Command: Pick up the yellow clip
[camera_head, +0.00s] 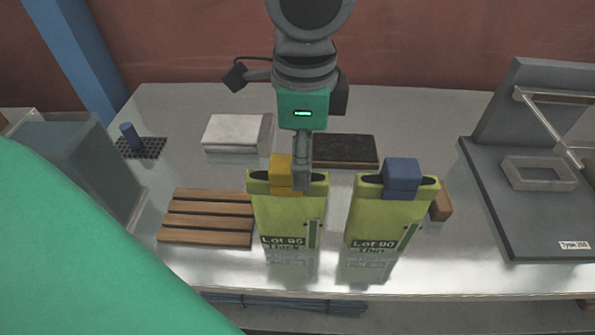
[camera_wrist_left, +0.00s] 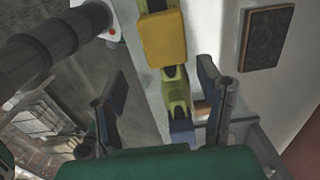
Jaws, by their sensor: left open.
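The yellow clip (camera_head: 281,172) sits on the top edge of the left yellow-green bag (camera_head: 275,215), labelled Lot 86 Thick. My left gripper (camera_head: 301,178) comes down from above at the clip's right side. Its fingers hide part of the bag's top in the head view. In the left wrist view the yellow clip (camera_wrist_left: 163,40) lies beyond the parted fingers of my left gripper (camera_wrist_left: 163,82), toward the top of the picture. The fingers are open and empty; I cannot tell whether one touches the clip. My right gripper is not in view.
A second bag (camera_head: 385,215) with a blue clip (camera_head: 402,176) stands to the right. A slatted wooden rack (camera_head: 207,215) lies left, a white block (camera_head: 234,132) and a dark mat (camera_head: 345,150) behind. A grey device (camera_head: 530,215) stands far right. The table front is clear.

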